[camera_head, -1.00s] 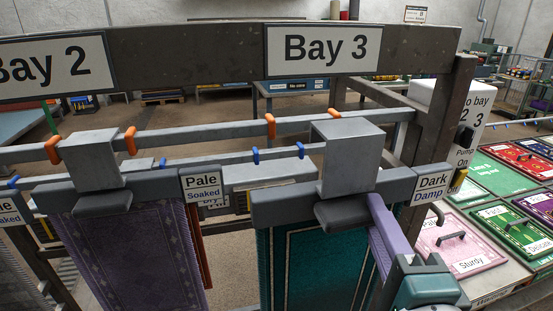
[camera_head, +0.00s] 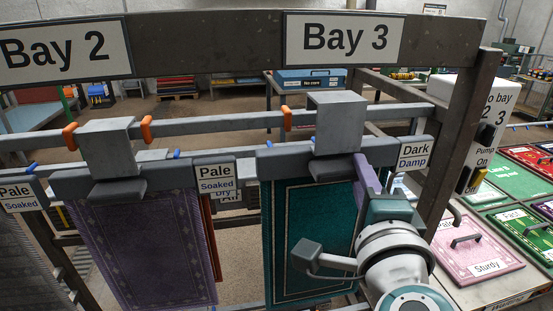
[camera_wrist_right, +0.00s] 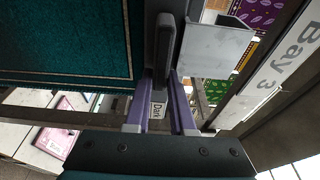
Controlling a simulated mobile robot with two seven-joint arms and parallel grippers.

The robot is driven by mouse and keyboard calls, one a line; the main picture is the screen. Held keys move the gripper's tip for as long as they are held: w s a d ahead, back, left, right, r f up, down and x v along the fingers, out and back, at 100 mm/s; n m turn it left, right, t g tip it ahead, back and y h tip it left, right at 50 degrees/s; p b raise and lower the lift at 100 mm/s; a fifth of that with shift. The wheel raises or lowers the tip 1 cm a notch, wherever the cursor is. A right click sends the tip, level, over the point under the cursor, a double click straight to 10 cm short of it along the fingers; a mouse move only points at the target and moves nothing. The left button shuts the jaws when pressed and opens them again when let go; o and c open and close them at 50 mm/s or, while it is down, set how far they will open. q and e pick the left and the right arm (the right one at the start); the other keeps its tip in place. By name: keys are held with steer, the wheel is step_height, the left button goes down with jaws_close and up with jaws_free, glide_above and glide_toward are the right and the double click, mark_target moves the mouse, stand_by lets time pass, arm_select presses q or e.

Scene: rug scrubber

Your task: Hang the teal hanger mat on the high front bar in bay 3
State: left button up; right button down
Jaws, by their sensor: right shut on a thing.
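The teal hanger mat (camera_head: 310,235) hangs upright from a grey hanger bar with a big grey block on top, under the Bay 3 sign (camera_head: 345,38). Its tag (camera_head: 415,152) reads Dark, Damp. The block stands in front of the high front bar (camera_head: 215,123) and hides it there; I cannot tell whether it rests on it. My right gripper (camera_head: 362,172) comes from below right and is shut on the hanger's dark grip. In the right wrist view, that grip (camera_wrist_right: 163,45) sits between the purple fingers. My left gripper is not in view.
A purple mat (camera_head: 145,245) hangs in Bay 2 with a Pale, Soaked tag (camera_head: 215,178). Orange clips (camera_head: 287,118) sit on the high bar. A dark post (camera_head: 460,140) stands right of the teal mat. A table with a pink Sturdy panel (camera_head: 475,250) lies beyond it.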

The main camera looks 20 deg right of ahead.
mark_target(343, 157)
steer(key=shift+w+d+r+b, duration=0.1)
steer(key=shift+w+d+b, duration=0.15)
steer(key=shift+w, duration=0.65)
steer(key=shift+w+d+f+b, duration=0.1)
steer(key=shift+w+d+b, duration=0.1)
steer(key=shift+w, duration=0.7)
steer(key=shift+w+d+r+b, duration=0.1)
steer(key=shift+w+d+b, duration=0.15)
steer(key=shift+w, duration=0.65)
steer(key=shift+w+f, duration=0.2)
steer(key=shift+f+b, duration=0.95)
steer(key=shift+b, duration=0.2)
steer(key=shift+s, duration=0.25)
steer(key=shift+f+b, duration=0.35)
steer(key=shift+f, duration=0.1)
